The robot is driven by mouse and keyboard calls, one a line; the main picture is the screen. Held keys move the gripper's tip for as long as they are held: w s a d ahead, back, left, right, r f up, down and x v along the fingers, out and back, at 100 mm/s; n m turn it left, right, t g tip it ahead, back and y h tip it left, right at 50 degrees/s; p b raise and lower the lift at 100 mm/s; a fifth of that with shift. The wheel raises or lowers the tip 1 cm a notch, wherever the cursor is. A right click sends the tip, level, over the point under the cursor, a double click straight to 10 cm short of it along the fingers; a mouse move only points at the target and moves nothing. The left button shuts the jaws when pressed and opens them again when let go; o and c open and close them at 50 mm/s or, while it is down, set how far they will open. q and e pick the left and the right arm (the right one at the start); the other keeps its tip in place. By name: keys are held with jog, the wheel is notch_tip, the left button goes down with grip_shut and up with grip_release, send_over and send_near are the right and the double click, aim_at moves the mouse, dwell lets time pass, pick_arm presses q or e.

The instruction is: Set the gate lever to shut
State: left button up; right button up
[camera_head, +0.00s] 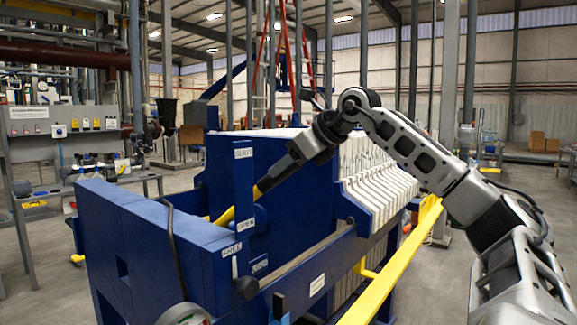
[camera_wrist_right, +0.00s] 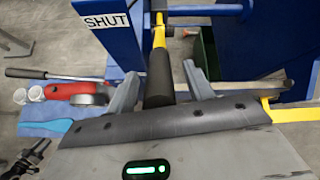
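The gate lever is a yellow bar (camera_head: 224,216) with a black grip (camera_wrist_right: 159,76). In the head view it slants up to the right beside a blue upright post (camera_head: 243,185). A label at the post's top (camera_head: 243,153) is hard to read there; a lower label (camera_head: 245,224) is too small to read surely. In the wrist view the SHUT label (camera_wrist_right: 103,22) is left of the lever. My right gripper (camera_wrist_right: 160,75) is open, its fingers on either side of the black grip with a gap on each side. My left gripper is not in view.
The blue press frame (camera_head: 150,240) surrounds the lever. White filter plates (camera_head: 375,170) stand behind, with a yellow rail (camera_head: 395,265) along the right. In the wrist view a red-handled tool (camera_wrist_right: 68,88) lies on a blue surface at left.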

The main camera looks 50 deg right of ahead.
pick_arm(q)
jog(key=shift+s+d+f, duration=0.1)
pick_arm(e)
jog(key=shift+s+f, duration=0.1)
jog(key=shift+f, duration=0.05)
jog(key=shift+s+r+b, duration=0.2)
jog(key=shift+s+b, duration=0.05)
jog(key=shift+b, duration=0.1)
pick_arm(q)
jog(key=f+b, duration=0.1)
jog(key=b, duration=0.2)
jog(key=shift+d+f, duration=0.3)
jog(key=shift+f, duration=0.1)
pick_arm(e)
jog(key=v, duration=1.5)
jog(key=shift+r, duration=0.2)
